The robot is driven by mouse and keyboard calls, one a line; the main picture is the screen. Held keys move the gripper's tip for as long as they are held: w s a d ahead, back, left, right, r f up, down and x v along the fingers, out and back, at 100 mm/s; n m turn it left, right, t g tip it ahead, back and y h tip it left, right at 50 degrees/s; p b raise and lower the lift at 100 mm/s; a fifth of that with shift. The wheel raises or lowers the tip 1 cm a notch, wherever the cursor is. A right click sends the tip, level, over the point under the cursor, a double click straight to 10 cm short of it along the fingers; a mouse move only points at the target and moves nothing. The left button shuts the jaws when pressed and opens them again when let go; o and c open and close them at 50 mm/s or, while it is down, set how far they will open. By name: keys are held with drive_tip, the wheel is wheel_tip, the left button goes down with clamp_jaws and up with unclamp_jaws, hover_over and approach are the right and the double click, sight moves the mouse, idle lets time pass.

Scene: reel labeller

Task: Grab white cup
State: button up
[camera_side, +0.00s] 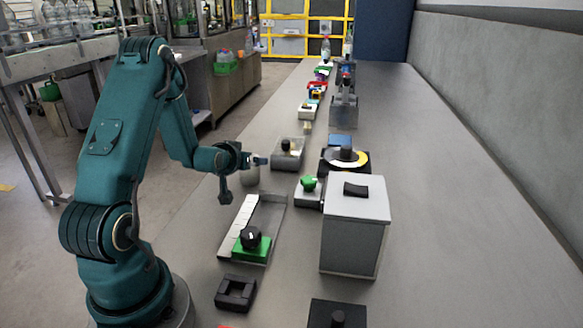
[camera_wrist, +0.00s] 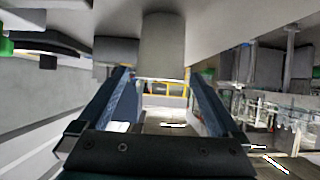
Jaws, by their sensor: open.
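The white cup (camera_side: 250,175) is a plain pale cylinder standing upright on the grey bench. In the side view it is partly hidden behind my gripper (camera_side: 260,160), which is level with its upper part. In the wrist view, which looks upside down, the cup (camera_wrist: 161,45) is straight ahead, centred between the two blue fingers of my gripper (camera_wrist: 160,78). The fingers are spread wider than the cup, with a gap on each side near the tips. I cannot tell how far the cup reaches between them.
A grey box with a green-knobbed unit (camera_side: 308,190) beside it stands right of the gripper. A metal box with a dark knob (camera_side: 287,152) is close behind the cup. A tray with a green block (camera_side: 251,246) lies nearer. The bench's right side is clear.

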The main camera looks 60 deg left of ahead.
drive_tip(key=shift+w+a+f, duration=0.15)
drive_tip(key=shift+w+f, duration=0.05)
drive_tip(key=shift+f, duration=0.25)
drive_tip(key=shift+x, duration=2.25)
drive_tip(key=shift+c, duration=0.3)
drive_tip(key=c, duration=1.3)
drive_tip(key=shift+r, duration=0.15)
